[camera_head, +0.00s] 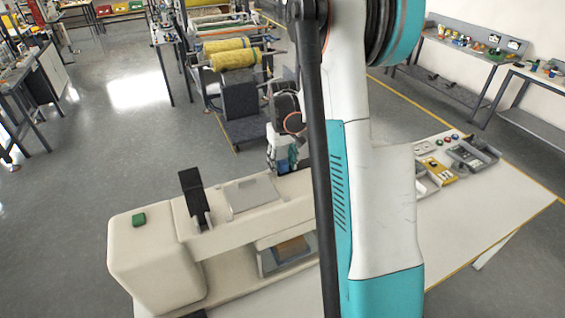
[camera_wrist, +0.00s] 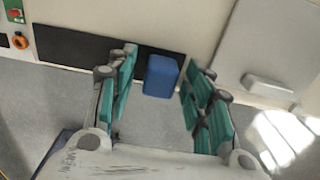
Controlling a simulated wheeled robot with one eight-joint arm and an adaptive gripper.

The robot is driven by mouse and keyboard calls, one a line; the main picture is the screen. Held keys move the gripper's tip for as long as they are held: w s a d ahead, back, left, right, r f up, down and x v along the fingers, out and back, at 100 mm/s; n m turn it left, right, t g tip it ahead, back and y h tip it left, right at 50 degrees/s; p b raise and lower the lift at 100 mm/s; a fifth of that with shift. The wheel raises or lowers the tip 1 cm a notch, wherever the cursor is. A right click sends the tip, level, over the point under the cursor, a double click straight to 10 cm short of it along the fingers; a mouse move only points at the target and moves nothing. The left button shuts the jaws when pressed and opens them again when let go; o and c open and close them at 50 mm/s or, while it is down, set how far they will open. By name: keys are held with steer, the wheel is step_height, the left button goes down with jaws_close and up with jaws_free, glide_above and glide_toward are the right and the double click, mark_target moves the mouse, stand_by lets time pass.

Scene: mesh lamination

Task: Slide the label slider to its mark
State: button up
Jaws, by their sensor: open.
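In the wrist view a blue block (camera_wrist: 161,76), which looks like the label slider, sits on a dark strip (camera_wrist: 75,45) along the edge of the beige machine. My gripper (camera_wrist: 160,68) is open, with one finger on each side of the block; gaps show between block and fingers. In the head view my gripper (camera_head: 283,152) is at the far edge of the beige machine (camera_head: 150,250), partly hidden by my arm. The slider is not clearly seen there, and I cannot make out its mark.
The machine carries a green button (camera_head: 139,219), a black upright lever (camera_head: 194,198) and a grey plate (camera_head: 253,195). A white table (camera_head: 480,215) at right holds grey trays (camera_head: 472,153) and small parts. Yellow rolls (camera_head: 235,60) stand behind. Floor is open at left.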

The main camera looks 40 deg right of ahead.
mark_target(298, 166)
jaws_close()
steer(key=d, duration=0.2)
steer(key=s+d+b, duration=0.1)
steer(key=d, duration=0.1)
steer(key=d+b, duration=0.1)
steer(key=d, duration=0.1)
steer(key=shift+s, duration=0.3)
steer(key=shift+a, duration=0.15)
jaws_free()
step_height(298, 166, up, 12)
stand_by(0.8)
